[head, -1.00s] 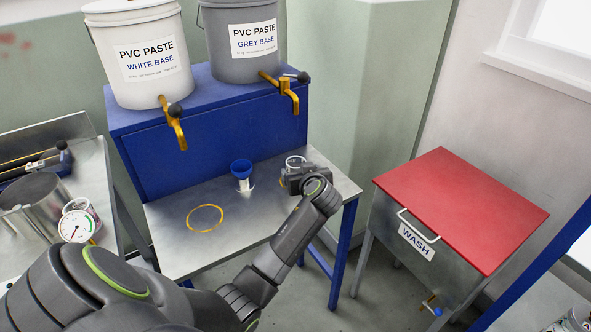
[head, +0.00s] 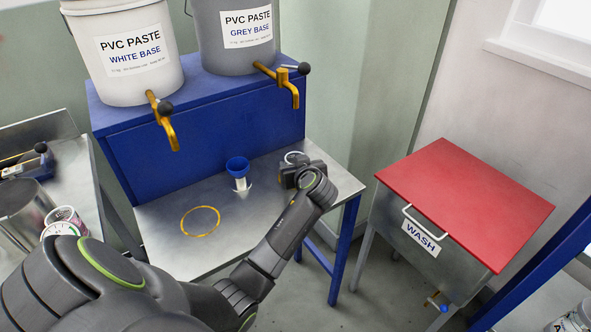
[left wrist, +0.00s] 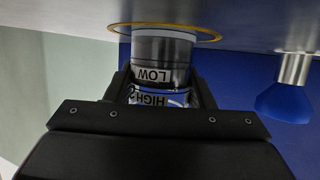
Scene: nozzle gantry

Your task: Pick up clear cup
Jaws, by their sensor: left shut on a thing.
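The clear cup (head: 296,157) is at the right rear of the steel bench; mostly its rim shows in the head view, behind my left gripper (head: 290,174). In the left wrist view the cup (left wrist: 163,52) appears upside down, with black-on-white LOW and HIGH labels and a blue band. My left gripper (left wrist: 158,95) is shut on it, one finger on each side. The cup's base is at a yellow ring on the bench top; I cannot tell if it touches or is just clear. My right gripper is not in view.
A blue funnel (head: 237,163) on a metal stem stands left of the cup. An empty yellow ring (head: 200,221) marks the bench (head: 165,225). Brass taps (head: 165,125) hang from the white and grey paste buckets. A red-lidded wash box (head: 465,205) stands right, across a gap.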

